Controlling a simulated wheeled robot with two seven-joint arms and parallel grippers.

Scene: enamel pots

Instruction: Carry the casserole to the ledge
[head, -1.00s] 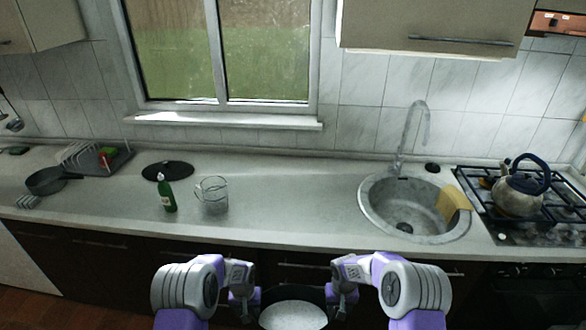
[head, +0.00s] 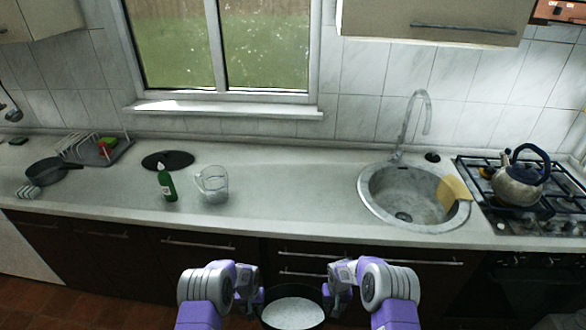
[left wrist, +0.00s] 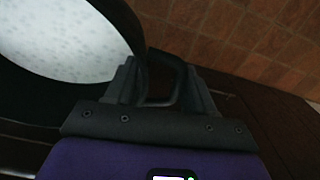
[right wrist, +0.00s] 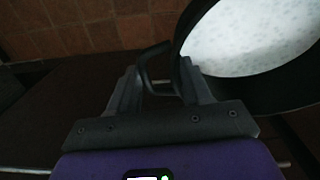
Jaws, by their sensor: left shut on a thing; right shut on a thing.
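The casserole (head: 293,311) is a dark round pot with a pale speckled inside, low at the bottom of the head view, in front of the cabinets. It looks about level. My left gripper (head: 256,296) is shut on its left handle, and my right gripper (head: 332,296) is shut on its right handle. The left wrist view shows the dark handle loop (left wrist: 162,90) between the fingers; the right wrist view shows the other handle (right wrist: 152,68) likewise. The ledge under the window (head: 225,108) is pale and bare, behind the counter.
The counter (head: 290,190) has clear room in its middle. A glass jug (head: 213,185), green bottle (head: 167,184) and black lid (head: 168,160) stand left of it. The sink (head: 370,208) and stove with kettle (head: 519,187) are to the right. Tap (head: 426,118) rises behind the sink.

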